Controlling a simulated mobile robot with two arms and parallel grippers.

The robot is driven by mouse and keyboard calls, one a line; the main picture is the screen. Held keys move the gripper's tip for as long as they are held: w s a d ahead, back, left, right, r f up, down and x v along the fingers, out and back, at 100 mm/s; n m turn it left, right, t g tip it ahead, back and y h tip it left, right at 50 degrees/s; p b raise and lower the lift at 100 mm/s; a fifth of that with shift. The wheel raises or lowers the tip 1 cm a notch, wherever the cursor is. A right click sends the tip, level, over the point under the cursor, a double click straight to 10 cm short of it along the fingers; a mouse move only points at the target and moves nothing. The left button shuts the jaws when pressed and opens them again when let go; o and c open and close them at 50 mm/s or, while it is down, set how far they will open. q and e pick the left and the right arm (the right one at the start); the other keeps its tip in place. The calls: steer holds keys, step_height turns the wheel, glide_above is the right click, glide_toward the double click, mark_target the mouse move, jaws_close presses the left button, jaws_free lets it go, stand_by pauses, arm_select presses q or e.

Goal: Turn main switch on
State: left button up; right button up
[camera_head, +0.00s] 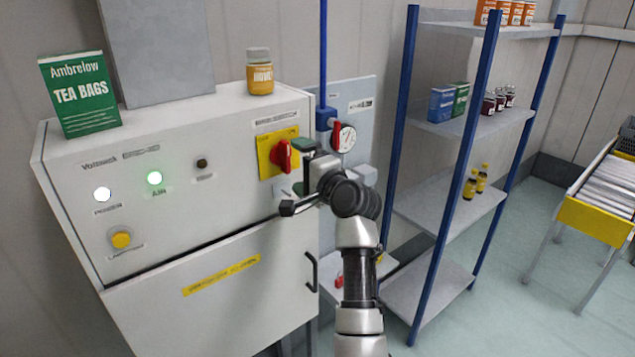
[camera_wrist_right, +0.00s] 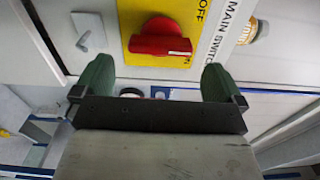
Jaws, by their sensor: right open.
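The main switch is a red rotary knob (camera_head: 285,156) on a yellow plate (camera_head: 266,158), on the right part of the white cabinet's front. In the right wrist view the red knob (camera_wrist_right: 160,38) lies ahead of the fingers, with "OFF" and "MAIN SWITCH" lettering beside it. My right gripper (camera_head: 299,167) is just to the right of the knob in the head view. Its green fingers stand wide apart in the wrist view (camera_wrist_right: 157,83), with nothing between them. The knob appears apart from both fingers. My left gripper does not show.
The white cabinet (camera_head: 226,225) carries a tea bags box (camera_head: 81,94) and a jar (camera_head: 259,74) on top. Its white lamp (camera_head: 102,194) and green lamp (camera_head: 154,178) glow. A gauge (camera_head: 344,138) and a blue-post shelf (camera_head: 447,212) stand to the right.

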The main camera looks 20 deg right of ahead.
steer(key=b+v, duration=0.2)
steer(key=v, duration=0.5)
steer(key=shift+w, duration=0.1)
step_height(320, 180, down, 29)
steer(key=w+a+n+g+h+b, duration=0.1)
steer(key=w+a+n+g+b, duration=0.2)
steer(key=n+g, duration=0.15)
steer(key=s+a+f+n+g+b, duration=0.1)
steer(key=s+f+g, duration=0.15)
steer(key=f, duration=0.55)
steer(key=s+f+n+g+h+b, duration=0.1)
steer(key=s+f, duration=0.3)
steer(key=f, duration=0.4)
steer(key=s+a+f+n+g+b, duration=0.1)
steer(key=s+f, duration=0.2)
steer(key=f, duration=0.5)
steer(key=s+f+n+g+h+b, duration=0.1)
steer(key=s+f+n+g+b, duration=0.2)
steer(key=s+f, duration=1.45)
steer(key=s+d+f+n+g, duration=0.1)
steer(key=s+f, duration=0.3)
steer(key=s, duration=0.5)
steer(key=s+d+f+n+g+b, duration=0.1)
steer(key=s+f+n, duration=0.3)
steer(key=s, duration=0.5)
steer(key=s+d+f+n+g+h, duration=0.1)
steer(key=s+f, duration=0.4)
steer(key=s, duration=0.5)
steer(key=shift+n+g, duration=0.75)
steer(key=shift+g, duration=0.05)
